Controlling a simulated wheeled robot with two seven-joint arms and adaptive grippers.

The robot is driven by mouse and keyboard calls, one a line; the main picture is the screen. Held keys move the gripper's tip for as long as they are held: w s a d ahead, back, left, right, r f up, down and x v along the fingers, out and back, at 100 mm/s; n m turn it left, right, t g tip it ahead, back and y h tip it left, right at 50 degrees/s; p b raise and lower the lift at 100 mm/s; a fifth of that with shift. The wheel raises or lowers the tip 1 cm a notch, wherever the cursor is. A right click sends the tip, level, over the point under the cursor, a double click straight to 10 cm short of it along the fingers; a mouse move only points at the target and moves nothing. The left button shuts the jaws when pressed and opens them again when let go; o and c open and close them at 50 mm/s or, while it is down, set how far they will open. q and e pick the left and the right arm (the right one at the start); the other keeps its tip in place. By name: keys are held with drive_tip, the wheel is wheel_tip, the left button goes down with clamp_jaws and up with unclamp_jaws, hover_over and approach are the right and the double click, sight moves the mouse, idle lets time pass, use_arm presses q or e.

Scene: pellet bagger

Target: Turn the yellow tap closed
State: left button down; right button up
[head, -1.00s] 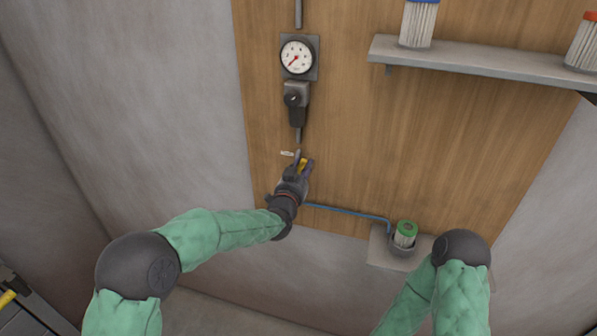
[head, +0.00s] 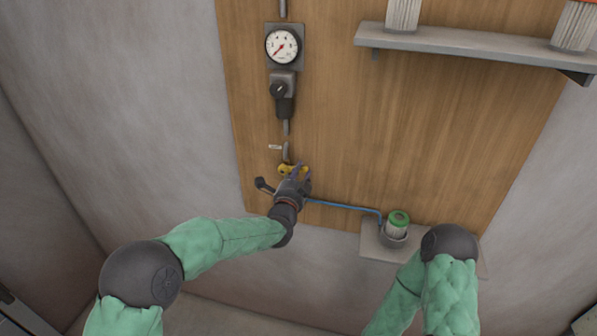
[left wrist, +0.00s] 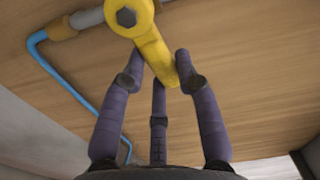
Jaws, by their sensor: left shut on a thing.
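The yellow tap (head: 285,170) sits on the vertical pipe on the wooden panel, below the gauge. Its lever points to the right, roughly crosswise to the pipe. My left gripper (head: 302,172) is at the lever's free end. In the left wrist view, the yellow tap (left wrist: 152,46) shows its round pivot bolt at the top, and its lever end lies between the dark fingers of the left gripper (left wrist: 161,75), which is shut on it. The fingers partly hide the lever in the head view. My right gripper is not in view; only parts of my right arm show.
A round gauge (head: 282,45) and a black regulator (head: 281,92) are above the tap. A blue tube (head: 345,207) runs right to a green-topped filter cup (head: 397,225) on a ledge. A grey shelf (head: 470,45) with filters is at upper right.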

use_arm(q)
drive_tip(key=shift+f+m, duration=0.6)
drive_tip(key=shift+m, duration=0.5)
drive_tip(key=shift+f, duration=0.1)
drive_tip(key=c, duration=0.9)
unclamp_jaws()
drive_tip(key=v, duration=1.2)
